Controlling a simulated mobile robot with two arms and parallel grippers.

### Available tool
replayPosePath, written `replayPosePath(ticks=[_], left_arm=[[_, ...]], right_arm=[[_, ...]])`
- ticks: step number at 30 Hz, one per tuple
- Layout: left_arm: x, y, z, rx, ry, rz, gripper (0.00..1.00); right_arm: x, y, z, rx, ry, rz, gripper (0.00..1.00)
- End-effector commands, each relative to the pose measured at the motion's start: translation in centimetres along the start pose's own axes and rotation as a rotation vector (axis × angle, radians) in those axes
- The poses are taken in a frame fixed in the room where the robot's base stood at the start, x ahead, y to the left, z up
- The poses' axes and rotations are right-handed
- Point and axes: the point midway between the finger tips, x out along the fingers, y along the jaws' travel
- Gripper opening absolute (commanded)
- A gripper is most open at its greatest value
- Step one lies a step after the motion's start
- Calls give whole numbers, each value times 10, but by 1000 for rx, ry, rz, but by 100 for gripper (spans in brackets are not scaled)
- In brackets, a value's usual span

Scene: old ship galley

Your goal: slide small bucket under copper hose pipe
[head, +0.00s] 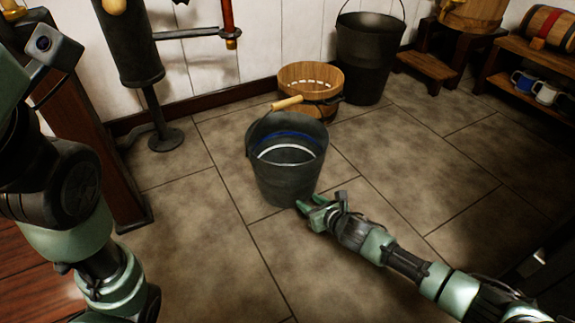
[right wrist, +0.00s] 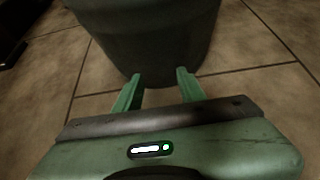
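The small bucket (head: 287,170), dark grey metal with a wooden grip on its handle, stands upright on the floor in the middle of the head view. The copper hose pipe (head: 228,22) hangs by the wall, up and left of the bucket, beside a dark metal pump (head: 130,45). My right gripper (head: 312,207) is low by the bucket's near right side. In the right wrist view its fingers (right wrist: 158,90) are apart with nothing between them, close to the bucket's lower wall (right wrist: 150,40); contact cannot be told. My left arm is at the left; its gripper does not show.
A wooden tub (head: 312,84) stands behind the bucket, with a taller dark bucket (head: 368,60) beside it. A wooden step (head: 428,66) and a shelf with mugs (head: 545,93) are at the right. Tiled floor left of the bucket, up to the pump's base (head: 166,139), is clear.

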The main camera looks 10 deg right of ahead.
Motion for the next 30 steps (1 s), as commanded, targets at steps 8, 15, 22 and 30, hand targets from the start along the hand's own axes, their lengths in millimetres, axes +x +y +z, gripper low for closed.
replayPosePath(ticks=[8,15,22,30], left_arm=[[-1,0,0,0,0,0,36],[-3,0,-1,0,-1,0,36],[-5,1,-2,1,-1,0,36],[-9,2,-3,1,-1,0,36]], right_arm=[[6,0,4,0,-1,0,40],[21,0,12,-2,-1,-1,40],[36,-1,21,0,-3,-2,40],[53,0,30,1,-4,0,40]])
